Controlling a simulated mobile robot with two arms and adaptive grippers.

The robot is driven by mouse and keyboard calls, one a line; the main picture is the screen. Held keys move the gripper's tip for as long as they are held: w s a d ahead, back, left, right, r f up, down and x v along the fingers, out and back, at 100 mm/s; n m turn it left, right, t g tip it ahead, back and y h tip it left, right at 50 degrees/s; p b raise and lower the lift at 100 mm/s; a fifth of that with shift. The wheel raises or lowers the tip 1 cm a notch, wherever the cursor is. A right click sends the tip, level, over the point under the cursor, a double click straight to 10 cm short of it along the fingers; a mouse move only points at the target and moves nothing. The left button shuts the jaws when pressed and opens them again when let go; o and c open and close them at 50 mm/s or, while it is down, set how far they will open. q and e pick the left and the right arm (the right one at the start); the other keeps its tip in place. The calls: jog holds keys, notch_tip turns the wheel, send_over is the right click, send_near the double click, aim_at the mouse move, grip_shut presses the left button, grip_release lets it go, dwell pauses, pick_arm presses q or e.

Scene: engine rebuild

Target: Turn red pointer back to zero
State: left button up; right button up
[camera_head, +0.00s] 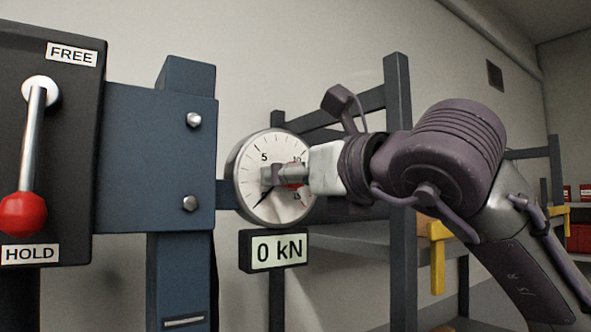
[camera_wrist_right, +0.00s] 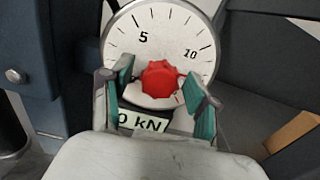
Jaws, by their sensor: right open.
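A round white dial gauge (camera_head: 252,158) with black numbers faces me in the head view, and it also shows in the wrist view (camera_wrist_right: 135,42). A red knob (camera_wrist_right: 160,79) sits at the middle of its face. A thin bit of red shows just right of the knob, but the red pointer's reading is mostly hidden. A thin black needle points to the lower left in the head view. My right gripper (camera_head: 276,174) is open in front of the dial. In the wrist view its teal-padded fingers (camera_wrist_right: 156,92) stand either side of the knob; contact is unclear. My left gripper is out of view.
A display (camera_head: 279,251) below the dial reads 0 kN. A blue steel frame (camera_head: 158,150) stands left of it. A lever with a red ball (camera_head: 22,214) hangs down at HOLD on a black panel (camera_head: 70,120). Dark shelving (camera_head: 399,130) stands behind my right arm.

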grip_shut()
dwell(0.3)
